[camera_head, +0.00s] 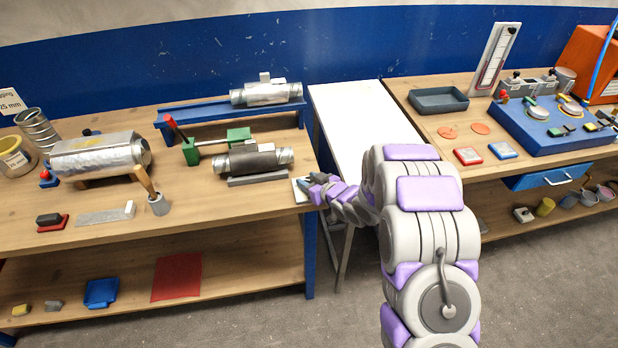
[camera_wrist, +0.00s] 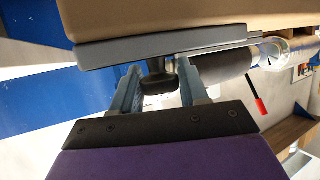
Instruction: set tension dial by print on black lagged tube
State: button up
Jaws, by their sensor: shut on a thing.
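The black lagged tube (camera_head: 253,162) lies on a low grey support on the left bench, with bare metal ends. Part of it shows in the wrist view (camera_wrist: 222,68), behind my right finger. My gripper (camera_wrist: 160,84) is shut on the black knob (camera_wrist: 158,80) of a flat grey-edged plate (camera_wrist: 165,45). In the head view the pale plate (camera_head: 301,189) is at the bench's right edge, just right of and below the tube. Round dials (camera_head: 537,112) sit on the blue control panel (camera_head: 510,128) at right; their markings are too small to read. No print is readable on the tube.
Another silver tube (camera_head: 266,95) rests on a blue stand (camera_head: 190,116). A white table (camera_head: 365,112) fills the gap between benches. A grey tray (camera_head: 438,100) is on the right bench.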

dwell(0.3)
jog(key=o, duration=1)
jog(key=shift+c, duration=0.2)
jog(key=p+v, duration=0.3)
jog(key=v, duration=1.4)
jog(key=shift+d, duration=0.2)
jog(key=shift+f, duration=0.1)
